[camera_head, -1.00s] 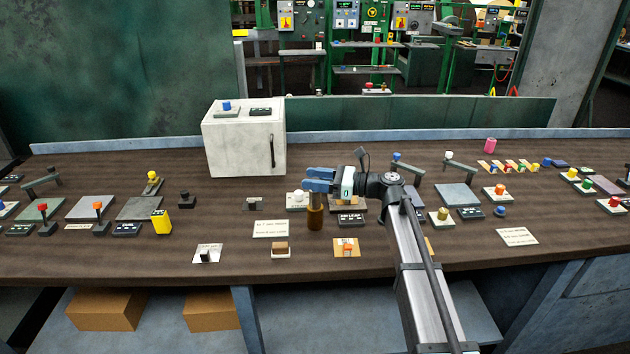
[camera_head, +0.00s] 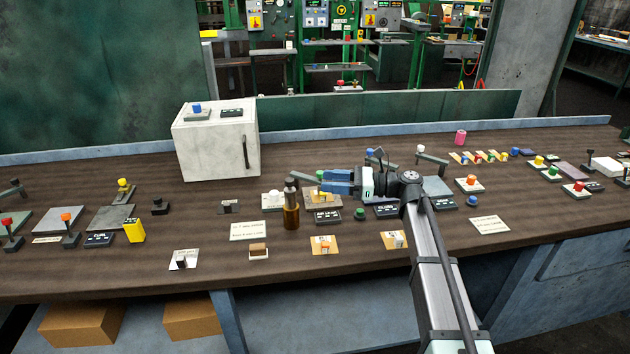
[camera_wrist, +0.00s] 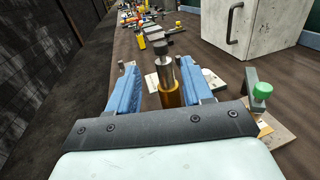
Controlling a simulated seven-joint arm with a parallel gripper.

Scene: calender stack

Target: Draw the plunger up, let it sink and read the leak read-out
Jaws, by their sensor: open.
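The plunger unit is an upright brown cylinder (camera_head: 291,216) with a grey upper part on the front middle of the bench. In the wrist view its brass-coloured body (camera_wrist: 168,99) has a grey section, a thin rod and a dark cap (camera_wrist: 162,47) above it. My gripper (camera_head: 324,182) is open, with blue fingers, just right of the unit in the head view. In the wrist view the unit stands in line with the gap between the fingers. Contact is not visible. A dark display plate (camera_head: 326,216) lies right of the unit; its text is too small to read.
A white cabinet (camera_head: 215,150) stands behind the unit to the left. A grey lever (camera_wrist: 252,84) with a green knob (camera_wrist: 262,92) is close to my fingers. A paper note (camera_head: 250,230) and a small brown-topped switch (camera_head: 258,250) lie near the unit. Many small controls crowd the bench.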

